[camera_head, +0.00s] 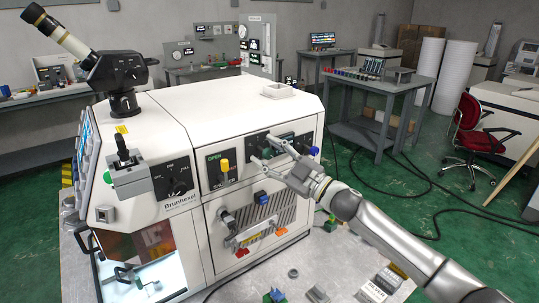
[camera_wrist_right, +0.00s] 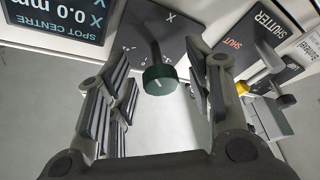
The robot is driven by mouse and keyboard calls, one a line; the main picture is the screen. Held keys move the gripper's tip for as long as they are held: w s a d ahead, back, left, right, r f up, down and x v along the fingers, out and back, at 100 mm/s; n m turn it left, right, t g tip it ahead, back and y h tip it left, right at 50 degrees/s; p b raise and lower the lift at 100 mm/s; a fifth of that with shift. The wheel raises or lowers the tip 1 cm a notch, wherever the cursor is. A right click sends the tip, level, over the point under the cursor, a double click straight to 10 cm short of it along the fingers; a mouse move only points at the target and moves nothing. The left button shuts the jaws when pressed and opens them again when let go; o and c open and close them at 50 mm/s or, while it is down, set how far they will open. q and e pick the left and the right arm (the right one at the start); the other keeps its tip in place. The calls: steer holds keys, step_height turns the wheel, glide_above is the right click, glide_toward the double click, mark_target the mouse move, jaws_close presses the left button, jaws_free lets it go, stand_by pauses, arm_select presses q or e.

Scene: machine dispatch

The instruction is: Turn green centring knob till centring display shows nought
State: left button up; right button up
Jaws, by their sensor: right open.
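The green centring knob (camera_wrist_right: 160,77) stands out on a dark shaft from its dark plate in the right wrist view. My right gripper (camera_wrist_right: 163,92) is open, with its fingers on either side of the knob and visible gaps between. In the head view, the right gripper (camera_head: 263,151) is at the white machine's front panel, and I cannot make out the knob there. The centring display (camera_wrist_right: 60,14), labelled SPOT CENTRE, is partly cut off by the wrist view's edge. Its legible part reads X 0.0 mm. My left gripper is not in view.
A yellow shutter handle (camera_wrist_right: 243,87) sticks out beside the right gripper, and shows left of it in the head view (camera_head: 225,165). A blue knob (camera_head: 314,151) is to the right. The white machine (camera_head: 190,120) stands on a grey table with loose parts in front.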

steer(key=v, duration=1.2)
